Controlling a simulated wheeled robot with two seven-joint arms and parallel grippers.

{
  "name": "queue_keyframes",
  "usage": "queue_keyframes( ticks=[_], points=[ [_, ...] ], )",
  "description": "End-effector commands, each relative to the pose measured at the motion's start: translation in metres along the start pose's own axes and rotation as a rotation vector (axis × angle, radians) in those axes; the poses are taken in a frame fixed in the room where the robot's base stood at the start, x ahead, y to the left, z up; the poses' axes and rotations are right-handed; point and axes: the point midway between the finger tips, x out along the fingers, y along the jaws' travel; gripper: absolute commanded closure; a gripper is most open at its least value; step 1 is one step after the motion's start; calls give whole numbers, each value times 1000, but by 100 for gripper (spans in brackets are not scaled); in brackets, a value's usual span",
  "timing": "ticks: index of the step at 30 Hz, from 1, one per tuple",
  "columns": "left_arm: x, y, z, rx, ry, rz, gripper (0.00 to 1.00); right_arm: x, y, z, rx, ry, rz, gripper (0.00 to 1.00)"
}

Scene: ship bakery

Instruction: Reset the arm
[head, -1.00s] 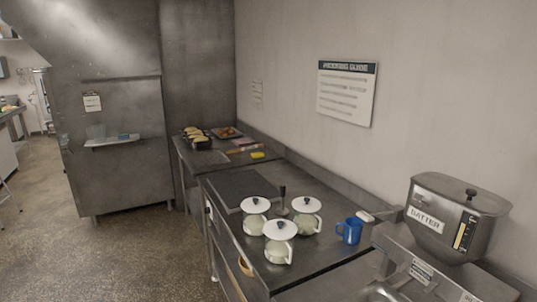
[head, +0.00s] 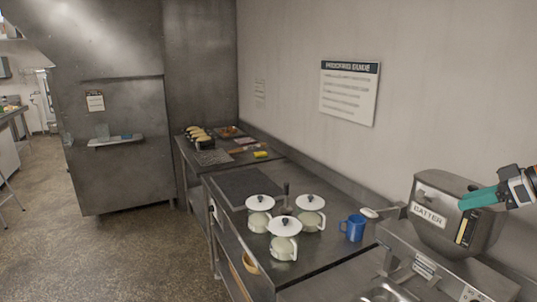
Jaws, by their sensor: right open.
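My right gripper (head: 482,198) comes in at the right edge, in front of the upper right part of the metal batter dispenser (head: 432,190). Its teal fingers point left and nothing shows between them; it is open. Whether it touches the dispenser I cannot tell. My left gripper is not in view.
Several white-lidded pots, one of them in front (head: 284,249), stand on the steel counter (head: 325,262). A blue mug (head: 353,228) stands right of them. A dark griddle plate (head: 245,188) and a far table with loaf tins (head: 199,138) lie beyond. The floor (head: 120,255) at left is clear.

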Motion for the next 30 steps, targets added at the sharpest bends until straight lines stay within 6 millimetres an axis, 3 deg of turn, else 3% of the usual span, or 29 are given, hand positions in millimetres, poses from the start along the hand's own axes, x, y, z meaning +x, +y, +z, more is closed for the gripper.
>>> queue_keyframes(
  ticks=[1,6,12,16,21,24,30],
  points=[
    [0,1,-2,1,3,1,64,36,6,-25,23,75,-8,56],
    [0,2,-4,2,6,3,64,130,38,-110,88,293,-79,56],
    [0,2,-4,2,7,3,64,205,107,-215,136,473,-162,56],
    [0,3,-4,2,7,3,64,228,164,-274,166,541,-215,56],
    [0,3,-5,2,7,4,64,232,240,-330,223,578,-284,56],
    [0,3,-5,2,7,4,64,225,271,-347,256,582,-319,56],
    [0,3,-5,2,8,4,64,208,312,-365,314,580,-374,56]
  ],
)
